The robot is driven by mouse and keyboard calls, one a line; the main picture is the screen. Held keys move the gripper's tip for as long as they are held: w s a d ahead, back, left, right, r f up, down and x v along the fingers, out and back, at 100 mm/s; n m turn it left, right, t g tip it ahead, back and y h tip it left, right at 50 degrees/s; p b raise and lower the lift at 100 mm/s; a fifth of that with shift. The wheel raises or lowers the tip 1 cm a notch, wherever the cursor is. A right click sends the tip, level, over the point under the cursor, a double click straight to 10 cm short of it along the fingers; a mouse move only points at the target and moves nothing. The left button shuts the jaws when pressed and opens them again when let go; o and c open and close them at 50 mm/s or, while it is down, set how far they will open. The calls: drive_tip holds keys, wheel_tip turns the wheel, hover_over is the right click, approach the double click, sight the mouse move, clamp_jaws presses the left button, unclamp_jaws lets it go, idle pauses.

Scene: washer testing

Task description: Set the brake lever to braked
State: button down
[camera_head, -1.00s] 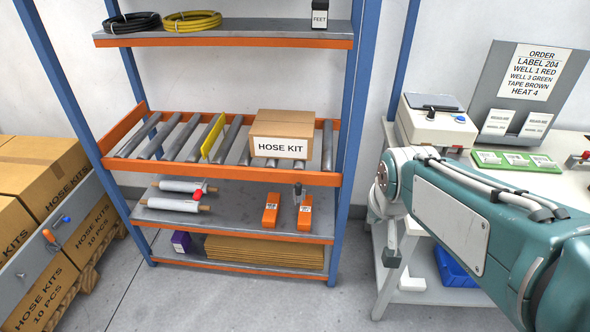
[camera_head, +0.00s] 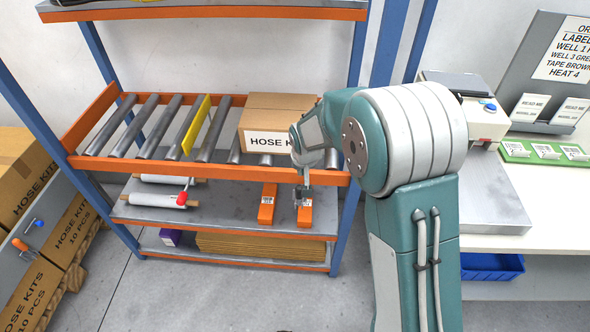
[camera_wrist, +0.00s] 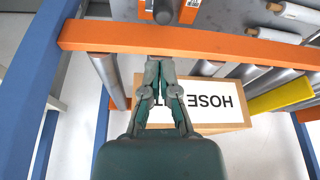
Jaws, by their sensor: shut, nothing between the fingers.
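No lever is marked as the brake. At the far left a grey panel carries a blue-tipped lever (camera_head: 36,223) and an orange handle (camera_head: 20,243). I cannot tell which of these is the brake lever. My gripper (camera_wrist: 160,62) is shut and empty. In the wrist view its tips show near the orange rail (camera_wrist: 215,46) and over the hose kit box (camera_wrist: 232,118). My arm partly hides the gripper in the head view.
The hose kit box (camera_head: 270,118) and a yellow plate (camera_head: 195,124) are on the roller shelf. Orange tape dispensers (camera_head: 267,206) stand on the shelf below. Blue posts (camera_head: 345,225) flank the rack. A white bench (camera_head: 560,220) is at right.

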sight(299, 196)
drive_tip(key=shift+w+a+f, duration=0.35)
drive_tip(key=shift+w+f, duration=0.2)
drive_tip(key=shift+w, duration=0.05)
drive_tip(key=shift+s+d, duration=0.1)
drive_tip(key=shift+f, duration=0.1)
drive_tip(key=x, duration=0.9)
drive_tip(key=shift+f, duration=0.35)
